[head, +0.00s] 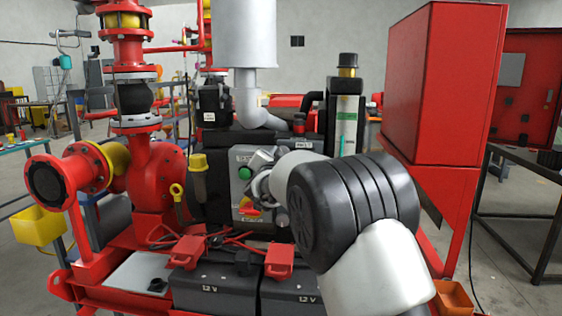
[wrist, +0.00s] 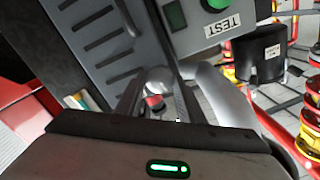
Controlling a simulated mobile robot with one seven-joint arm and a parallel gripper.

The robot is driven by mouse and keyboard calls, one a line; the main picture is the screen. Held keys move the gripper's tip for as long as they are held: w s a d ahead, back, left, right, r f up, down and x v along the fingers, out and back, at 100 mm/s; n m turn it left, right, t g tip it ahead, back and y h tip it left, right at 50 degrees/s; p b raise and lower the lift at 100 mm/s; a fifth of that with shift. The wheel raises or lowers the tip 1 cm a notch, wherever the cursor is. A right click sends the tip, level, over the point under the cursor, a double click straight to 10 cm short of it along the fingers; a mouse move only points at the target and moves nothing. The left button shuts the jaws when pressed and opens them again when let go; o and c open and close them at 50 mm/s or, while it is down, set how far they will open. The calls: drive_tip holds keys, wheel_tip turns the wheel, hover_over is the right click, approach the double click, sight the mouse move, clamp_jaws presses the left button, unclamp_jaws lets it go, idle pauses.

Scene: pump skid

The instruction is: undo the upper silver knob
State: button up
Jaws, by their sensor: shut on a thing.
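A rounded silver knob (wrist: 157,78) shows between my fingers in the wrist view, in front of a grey panel with dark slots. My gripper (wrist: 154,98) is shut on it, one finger on each side. A small red patch shows just below the knob between the fingers. In the head view my gripper (head: 260,184) is at the grey control panel (head: 241,204) on the pump engine, just right of a green button (head: 245,173). There my gripper and wrist hide the knob. The green button also shows at the top of the wrist view (wrist: 215,3), beside a TEST label.
A red and yellow switch (head: 249,211) sits just below my gripper. Black batteries (head: 212,287) with red terminal covers stand low in front. A tall red cabinet (head: 445,85) rises at the right. Red pump piping (head: 155,175) fills the left.

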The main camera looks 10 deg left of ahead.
drive_tip(key=shift+m, duration=0.4)
drive_tip(key=o, duration=1.1)
drive_tip(key=shift+c, duration=0.2)
drive_tip(key=shift+s, duration=0.15)
drive_tip(key=s, duration=1.7)
drive_tip(key=shift+a, duration=0.3)
drive_tip(key=shift+s+r, duration=0.1)
